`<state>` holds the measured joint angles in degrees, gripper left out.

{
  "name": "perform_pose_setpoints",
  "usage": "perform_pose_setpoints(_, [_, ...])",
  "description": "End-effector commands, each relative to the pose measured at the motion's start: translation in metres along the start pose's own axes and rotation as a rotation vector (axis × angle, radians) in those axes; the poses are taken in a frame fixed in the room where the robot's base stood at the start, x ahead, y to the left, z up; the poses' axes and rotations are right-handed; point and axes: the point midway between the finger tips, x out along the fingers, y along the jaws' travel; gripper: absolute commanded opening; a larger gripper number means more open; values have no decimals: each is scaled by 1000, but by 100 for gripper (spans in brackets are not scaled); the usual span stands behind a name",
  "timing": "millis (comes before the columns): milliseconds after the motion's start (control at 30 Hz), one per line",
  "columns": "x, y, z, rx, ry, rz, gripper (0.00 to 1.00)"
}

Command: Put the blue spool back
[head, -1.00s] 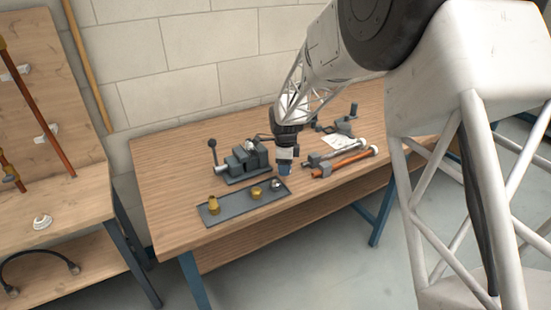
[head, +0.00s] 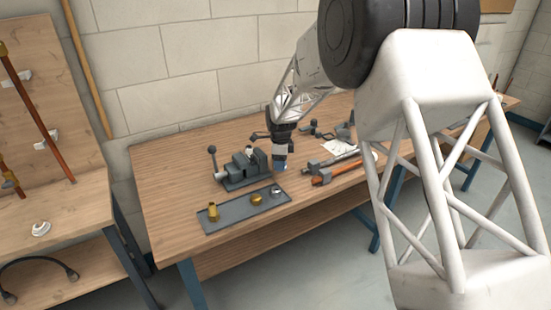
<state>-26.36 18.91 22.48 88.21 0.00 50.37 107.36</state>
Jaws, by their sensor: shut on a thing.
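My gripper (head: 280,161) points down over the workbench, shut on the blue spool (head: 281,167). Only a small blue part of the spool shows below the fingers. It is held behind the right end of a grey tray (head: 238,211), in the gap between the vise and the wrenches. Whether the spool touches the bench cannot be told. The tray holds a tall brass fitting (head: 212,212) at its left, a short brass fitting (head: 256,198) and a silver fitting (head: 276,190) at its right.
A grey vise (head: 245,168) stands left of my gripper. A red-handled wrench (head: 340,171) and a grey wrench (head: 330,161) lie to the right. A white paper (head: 337,147) lies behind them. The left part of the workbench (head: 165,190) is clear.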

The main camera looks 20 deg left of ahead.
Motion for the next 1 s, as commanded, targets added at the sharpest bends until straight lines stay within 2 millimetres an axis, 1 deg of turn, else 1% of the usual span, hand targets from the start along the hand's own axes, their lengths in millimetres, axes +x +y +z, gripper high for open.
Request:
perform_pose_setpoints(100, [2, -16, 5, 0, 0, 1, 28])
perform_pose_setpoints(400, [5, -53, 16, 0, 0, 0, 28])
perform_pose_setpoints(600, [8, -75, 22, 0, 0, 0, 28])
perform_pose_setpoints(800, [8, -86, 26, 0, 0, 0, 28])
perform_pose_setpoints(1000, [8, -86, 26, 0, 0, 0, 28])
